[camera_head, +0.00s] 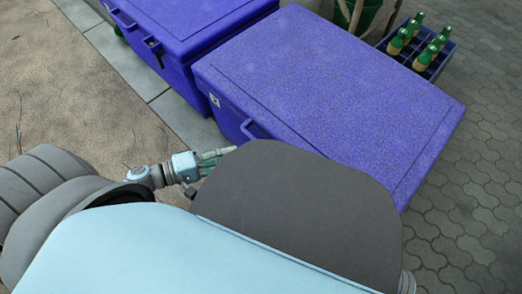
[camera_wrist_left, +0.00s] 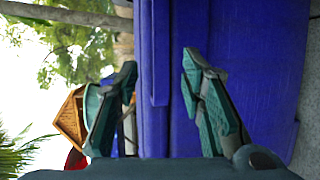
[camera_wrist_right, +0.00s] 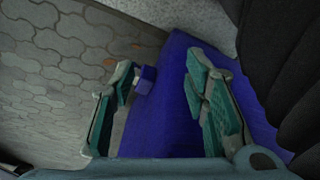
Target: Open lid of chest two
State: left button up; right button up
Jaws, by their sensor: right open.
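Two blue chests with shut lids stand side by side in the head view: a near chest (camera_head: 330,90) in the middle and another chest (camera_head: 190,30) to its upper left. I cannot tell which is chest two. My left gripper (camera_head: 218,158) is beside the near chest's front, close to its handle (camera_head: 252,129). In the left wrist view this gripper (camera_wrist_left: 158,63) is open, with blue chest wall and a lid edge (camera_wrist_left: 158,50) ahead. My right gripper (camera_wrist_right: 158,66) is open in the right wrist view, with a small blue protrusion (camera_wrist_right: 146,79) on a chest between its fingers; the head view hides it.
A dark crate of green-topped bottles (camera_head: 425,50) stands beyond the near chest, beside a green bucket (camera_head: 362,15) with wooden handles. Grey paving (camera_head: 470,200) lies right and sandy ground (camera_head: 60,90) left, both mostly clear.

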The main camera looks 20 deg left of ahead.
aim_at(262, 148)
pick_arm(q)
jog(key=b+x, duration=0.1)
jog(key=x, duration=0.9)
jog(key=shift+w+d+f, duration=0.1)
jog(key=shift+w+f, duration=0.05)
jog(key=shift+f, duration=0.05)
pick_arm(e)
jog(key=v, duration=0.3)
jog(key=shift+a+r, duration=0.1)
jog(key=shift+r, duration=0.2)
pick_arm(q)
grip_shut()
